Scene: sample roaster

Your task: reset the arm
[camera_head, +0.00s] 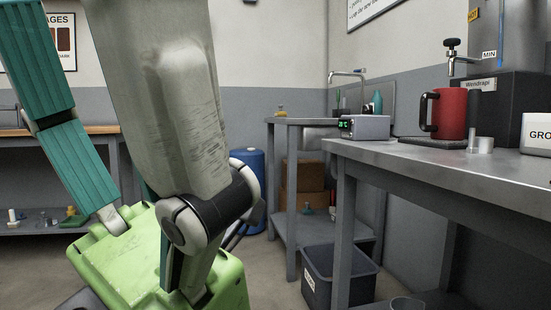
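A large arm (165,90) of mine fills the left half of the head view. It has a worn grey-beige link, a dark joint with pale caps (205,215) and teal links (62,140) at the far left. A light green body part (125,262) lies below it at the bottom left and is partly covered by the links. No gripper fingers show, so I cannot see either gripper or what it holds. I cannot tell from this view which of my arms the links belong to.
A metal workbench (440,175) on the right holds a red mug (448,113), a dispenser tap (452,58) and a grey scale (365,127). A dark bin (338,277) stands on the floor beside it. A blue barrel (250,178) stands behind the arm.

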